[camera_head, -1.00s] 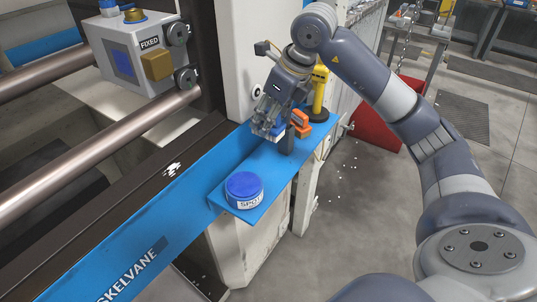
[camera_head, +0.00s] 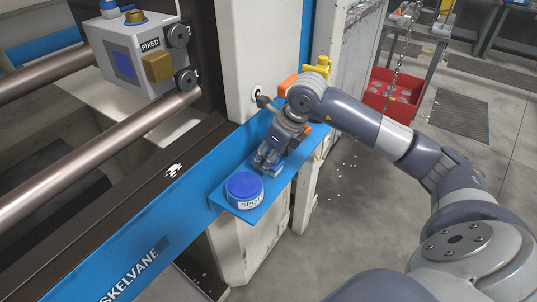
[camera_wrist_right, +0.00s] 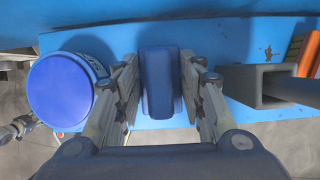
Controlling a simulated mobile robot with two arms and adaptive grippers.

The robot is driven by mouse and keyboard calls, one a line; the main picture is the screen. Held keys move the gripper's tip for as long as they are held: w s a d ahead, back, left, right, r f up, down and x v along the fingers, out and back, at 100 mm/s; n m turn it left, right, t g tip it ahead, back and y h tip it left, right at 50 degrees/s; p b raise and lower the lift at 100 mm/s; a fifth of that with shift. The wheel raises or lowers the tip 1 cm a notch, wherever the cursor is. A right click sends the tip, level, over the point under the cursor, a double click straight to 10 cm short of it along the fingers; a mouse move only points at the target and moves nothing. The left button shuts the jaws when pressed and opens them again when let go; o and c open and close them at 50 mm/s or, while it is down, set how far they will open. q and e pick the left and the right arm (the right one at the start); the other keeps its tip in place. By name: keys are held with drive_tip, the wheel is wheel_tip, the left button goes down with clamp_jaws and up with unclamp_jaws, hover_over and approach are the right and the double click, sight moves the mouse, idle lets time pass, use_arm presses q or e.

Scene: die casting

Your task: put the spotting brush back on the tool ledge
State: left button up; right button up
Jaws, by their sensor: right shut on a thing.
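The spotting brush, seen as a blue block (camera_wrist_right: 160,85), is between the fingers of my right gripper (camera_head: 267,160). In the right wrist view the fingers of the right gripper (camera_wrist_right: 160,78) close on it from both sides. The brush is over the blue tool ledge (camera_head: 262,208), just behind and right of the blue-lidded SPOT jar (camera_head: 244,188). I cannot tell whether the brush touches the ledge. In the head view it is mostly hidden by the gripper.
The jar (camera_wrist_right: 72,88) is close to the left finger in the wrist view. A grey square tube (camera_wrist_right: 258,86) stands to the right, with an orange object (camera_wrist_right: 309,52) beyond. A red bin (camera_head: 392,92) is on the floor behind my right arm.

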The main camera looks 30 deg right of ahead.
drive_tip(key=shift+f, duration=0.15)
drive_tip(key=o, duration=0.9)
drive_tip(key=shift+r, duration=0.2)
drive_tip(key=b+v, duration=0.1)
drive_tip(key=v, duration=1.1)
